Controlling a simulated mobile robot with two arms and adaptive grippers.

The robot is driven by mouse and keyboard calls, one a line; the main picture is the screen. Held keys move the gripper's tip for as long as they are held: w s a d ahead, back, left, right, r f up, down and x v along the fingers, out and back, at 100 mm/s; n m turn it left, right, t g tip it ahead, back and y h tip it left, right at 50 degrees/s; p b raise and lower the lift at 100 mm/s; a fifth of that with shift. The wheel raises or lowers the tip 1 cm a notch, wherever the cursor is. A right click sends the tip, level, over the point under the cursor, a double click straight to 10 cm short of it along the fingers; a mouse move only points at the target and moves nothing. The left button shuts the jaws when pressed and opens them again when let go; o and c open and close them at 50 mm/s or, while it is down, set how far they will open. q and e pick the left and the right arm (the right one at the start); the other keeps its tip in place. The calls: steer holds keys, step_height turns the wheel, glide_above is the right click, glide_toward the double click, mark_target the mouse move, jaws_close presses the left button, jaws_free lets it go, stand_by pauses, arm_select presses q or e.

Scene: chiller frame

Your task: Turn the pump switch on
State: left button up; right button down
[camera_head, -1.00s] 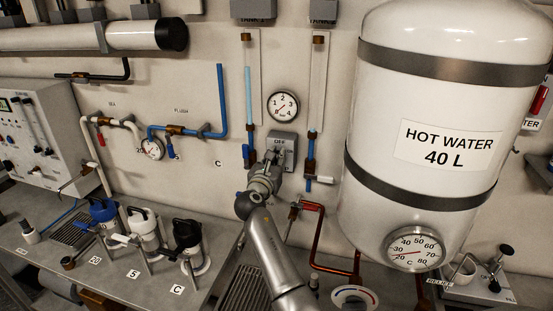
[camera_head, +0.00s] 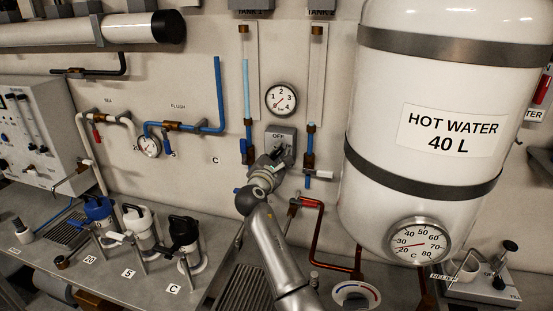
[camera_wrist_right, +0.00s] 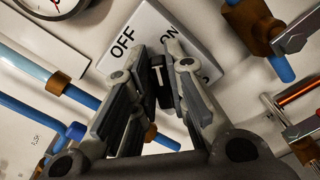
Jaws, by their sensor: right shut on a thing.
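The pump switch is a grey box (camera_head: 281,134) on the wall below the round pressure gauge, with OFF readable on its face. In the right wrist view its plate (camera_wrist_right: 150,38) shows OFF at the left and ON at the right. A small dark lever (camera_wrist_right: 162,93) with a pale edge stands between my fingers. My right gripper (camera_head: 277,160) is at the lower part of the switch box. In the right wrist view the right gripper (camera_wrist_right: 160,68) is shut on the lever. The gripper and arm hide the lever in the head view. My left gripper is not in view.
Blue pipes with valves (camera_head: 247,150) run close on both sides of the switch. The white hot water tank (camera_head: 385,120) stands to the right, with a red-brown pipe (camera_head: 318,225) below. Several filter housings (camera_head: 185,240) stand on the bench at the left.

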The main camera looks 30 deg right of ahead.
steer(key=shift+s+d+f+m+b, duration=0.1)
steer(key=shift+f+m+b, duration=0.05)
steer(key=shift+m+b, duration=1.4)
steer(key=shift+s+f+m+b, duration=0.15)
steer(key=shift+m+b, duration=0.85)
steer(key=shift+m, duration=1)
steer(key=shift+w+d+f+m+b, duration=0.1)
steer(key=shift+f+m+b, duration=0.1)
steer(key=shift+m+b, duration=1.35)
steer(key=shift+m, duration=0.3)
steer(key=c, duration=1.4)
jaws_free()
steer(key=shift+c, duration=0.2)
steer(key=v, duration=1.2)
steer(key=shift+a, duration=0.1)
